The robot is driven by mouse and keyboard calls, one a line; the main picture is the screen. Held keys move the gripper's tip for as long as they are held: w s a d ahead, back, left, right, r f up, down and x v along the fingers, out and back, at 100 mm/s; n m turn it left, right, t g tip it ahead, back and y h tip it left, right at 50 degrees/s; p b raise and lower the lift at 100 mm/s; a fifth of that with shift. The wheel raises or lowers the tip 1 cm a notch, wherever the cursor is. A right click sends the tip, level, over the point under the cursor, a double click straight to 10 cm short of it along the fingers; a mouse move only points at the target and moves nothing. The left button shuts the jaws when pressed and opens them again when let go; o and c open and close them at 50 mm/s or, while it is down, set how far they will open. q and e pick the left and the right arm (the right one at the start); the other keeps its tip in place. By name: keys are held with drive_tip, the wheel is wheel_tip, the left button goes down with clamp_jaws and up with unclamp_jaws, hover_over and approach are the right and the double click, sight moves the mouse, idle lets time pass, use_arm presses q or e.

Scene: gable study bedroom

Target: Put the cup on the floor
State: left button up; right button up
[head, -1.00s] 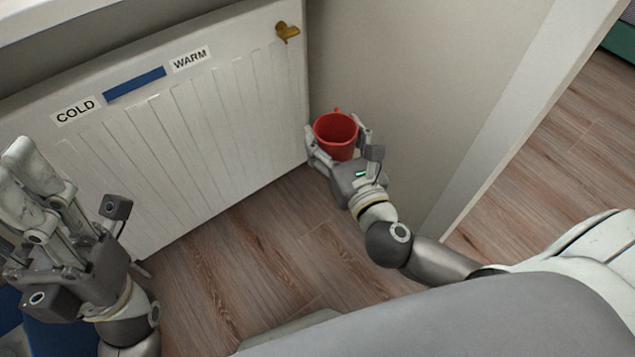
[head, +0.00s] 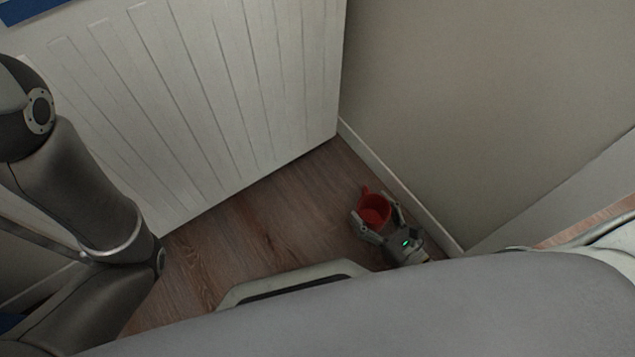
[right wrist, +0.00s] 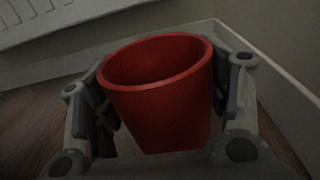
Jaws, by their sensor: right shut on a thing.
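The red cup (head: 374,211) is low down near the wooden floor, close to the wall, in the head view. My right gripper (head: 379,222) is shut on it, with one finger on each side. In the right wrist view the cup (right wrist: 160,95) is upright with its open rim up, between the two fingers (right wrist: 165,100). Its underside is hidden, so I cannot tell whether it touches the floor (head: 262,222). My left arm shows at the left of the head view, but its gripper is out of view.
A grey wall (head: 480,100) with a white baseboard (head: 385,180) runs close along the cup's right side. Bare floor lies between the radiator and the cup. My own base is at the bottom.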

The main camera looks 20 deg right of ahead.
drive_tip(key=shift+s+f+y, duration=0.1)
drive_tip(key=shift+f+y, duration=0.2)
drive_tip(key=shift+f, duration=0.35)
drive_tip(key=shift+w+a+f, duration=0.15)
drive_tip(key=shift+w+a, duration=0.05)
drive_tip(key=b+x, duration=0.6)
drive_tip(key=x, duration=1.1)
drive_tip(key=shift+w+a+f+b, duration=0.1)
drive_tip(key=shift+a+b, duration=0.05)
drive_tip(key=shift+b, duration=0.15)
wheel_tip(320, 180, down, 3)
drive_tip(key=b, duration=0.3)
drive_tip(key=shift+f, duration=0.25)
drive_tip(key=shift+r, duration=0.1)
drive_tip(key=o, duration=1.2)
drive_tip(key=shift+c, duration=0.2)
drive_tip(key=shift+f, duration=0.25)
